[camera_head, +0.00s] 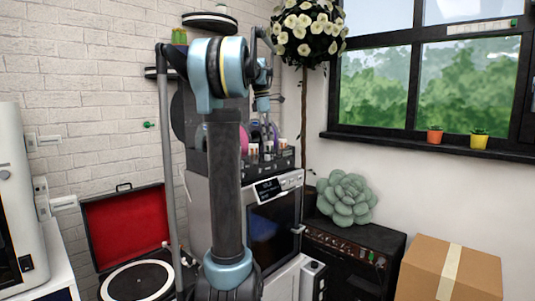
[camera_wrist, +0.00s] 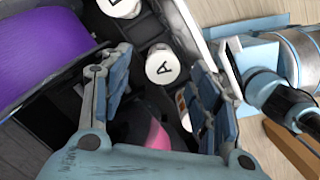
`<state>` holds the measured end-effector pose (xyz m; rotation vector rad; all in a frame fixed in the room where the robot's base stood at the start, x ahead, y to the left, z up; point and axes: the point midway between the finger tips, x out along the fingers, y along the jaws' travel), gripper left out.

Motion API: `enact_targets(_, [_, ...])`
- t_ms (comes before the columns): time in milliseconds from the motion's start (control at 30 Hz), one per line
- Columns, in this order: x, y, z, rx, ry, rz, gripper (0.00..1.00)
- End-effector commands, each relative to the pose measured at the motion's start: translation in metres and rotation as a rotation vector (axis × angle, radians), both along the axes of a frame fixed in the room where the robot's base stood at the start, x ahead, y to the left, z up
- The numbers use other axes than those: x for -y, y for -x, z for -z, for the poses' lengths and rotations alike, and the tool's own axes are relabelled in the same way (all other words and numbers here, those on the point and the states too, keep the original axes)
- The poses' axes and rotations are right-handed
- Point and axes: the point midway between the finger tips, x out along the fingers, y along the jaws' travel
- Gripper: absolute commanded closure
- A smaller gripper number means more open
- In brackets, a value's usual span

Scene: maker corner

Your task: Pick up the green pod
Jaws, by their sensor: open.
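My gripper (camera_wrist: 156,62) is open in the wrist view, with one finger on each side of the picture. A white-topped cylinder marked "A" (camera_wrist: 161,69) shows between the fingertips, in a dark holder; I cannot tell whether they touch it. Another white-topped cylinder (camera_wrist: 120,6) is at the top edge, and a third (camera_wrist: 186,122) is partly hidden by the right finger. I cannot make out any green on these. In the head view my gripper (camera_head: 263,106) points down above a dark rack (camera_head: 281,161) with small white-and-brown pieces (camera_head: 253,149).
The rack stands on a grey machine (camera_head: 273,231) with a dark front. Purple and pink rounds stand behind it; a purple one (camera_wrist: 45,40) fills the wrist view's upper left. A green succulent-shaped cushion (camera_head: 346,198) on a black amplifier and a cardboard box (camera_head: 449,270) are at right.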

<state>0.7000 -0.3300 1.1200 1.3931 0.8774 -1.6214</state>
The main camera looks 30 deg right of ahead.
Motion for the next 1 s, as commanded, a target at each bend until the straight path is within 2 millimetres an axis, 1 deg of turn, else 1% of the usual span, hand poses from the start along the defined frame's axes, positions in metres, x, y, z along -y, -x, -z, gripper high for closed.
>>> enact_targets(100, [0.0, 0.003, 0.018, 0.0, 0.0, 0.0, 0.44])
enact_targets(267, [0.003, 0.004, 0.034, 0.0, 0.0, 0.001, 0.44])
enact_targets(367, [0.003, 0.004, 0.038, 0.0, 0.0, 0.001, 0.44])
enact_targets(567, [0.003, 0.004, 0.038, 0.0, 0.0, 0.001, 0.44])
enact_targets(667, [0.004, 0.004, 0.038, 0.0, 0.0, 0.001, 0.64])
enact_targets(700, [0.004, 0.004, 0.038, 0.0, 0.0, 0.001, 0.73])
enact_targets(767, [0.004, 0.004, 0.038, 0.0, 0.0, 0.002, 0.87])
enact_targets(800, [0.005, 0.005, 0.038, 0.0, 0.0, 0.002, 0.92])
enact_targets(1000, [0.005, 0.005, 0.038, 0.0, 0.0, 0.003, 0.92])
